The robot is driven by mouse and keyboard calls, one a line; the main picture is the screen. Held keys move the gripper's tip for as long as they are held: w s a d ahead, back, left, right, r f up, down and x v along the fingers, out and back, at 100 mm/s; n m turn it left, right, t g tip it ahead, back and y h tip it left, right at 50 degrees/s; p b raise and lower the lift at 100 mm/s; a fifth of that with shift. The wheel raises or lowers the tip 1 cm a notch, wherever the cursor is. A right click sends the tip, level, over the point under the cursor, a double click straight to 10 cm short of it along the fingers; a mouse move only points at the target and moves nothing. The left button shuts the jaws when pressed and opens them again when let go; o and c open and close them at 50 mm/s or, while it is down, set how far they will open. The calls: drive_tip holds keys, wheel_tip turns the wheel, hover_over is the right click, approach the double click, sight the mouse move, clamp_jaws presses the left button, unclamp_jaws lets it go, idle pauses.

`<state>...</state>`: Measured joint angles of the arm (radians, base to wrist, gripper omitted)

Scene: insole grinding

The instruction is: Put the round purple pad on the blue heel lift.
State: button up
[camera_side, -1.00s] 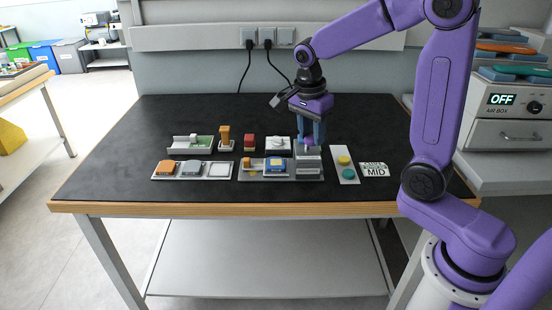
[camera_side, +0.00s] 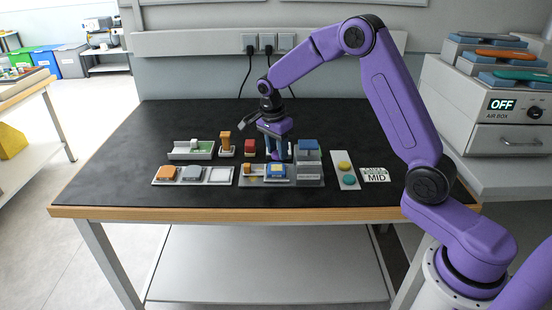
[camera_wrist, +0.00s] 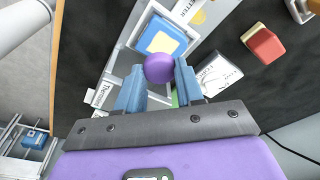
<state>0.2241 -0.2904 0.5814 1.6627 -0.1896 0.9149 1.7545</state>
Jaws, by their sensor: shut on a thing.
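My gripper (camera_side: 279,158) is shut on the round purple pad (camera_wrist: 159,67), which shows between the blue fingertips in the wrist view. The blue heel lift (camera_wrist: 146,38), with a pale yellow square on top, lies in a grey tray just beyond the pad in that view. In the side view the lift (camera_side: 269,175) is in front of and below the fingers, in the tray's right part. The pad looks held above the tray, apart from the lift. The fingers hide most of the pad in the side view.
A grey block with a blue top (camera_side: 308,146) stands close right of my gripper. A red block (camera_side: 249,147) and an orange piece (camera_side: 225,140) stand to the left. A plate with yellow and green buttons (camera_side: 346,170) is at the right. The back of the black table is clear.

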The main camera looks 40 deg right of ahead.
sight(275, 153)
drive_tip(key=shift+w+f, duration=0.3)
drive_tip(key=shift+f, duration=1.6)
drive_tip(key=shift+f, duration=0.1)
drive_tip(key=o, duration=1)
wheel_tip(275, 153, up, 12)
drive_tip(key=a, duration=0.2)
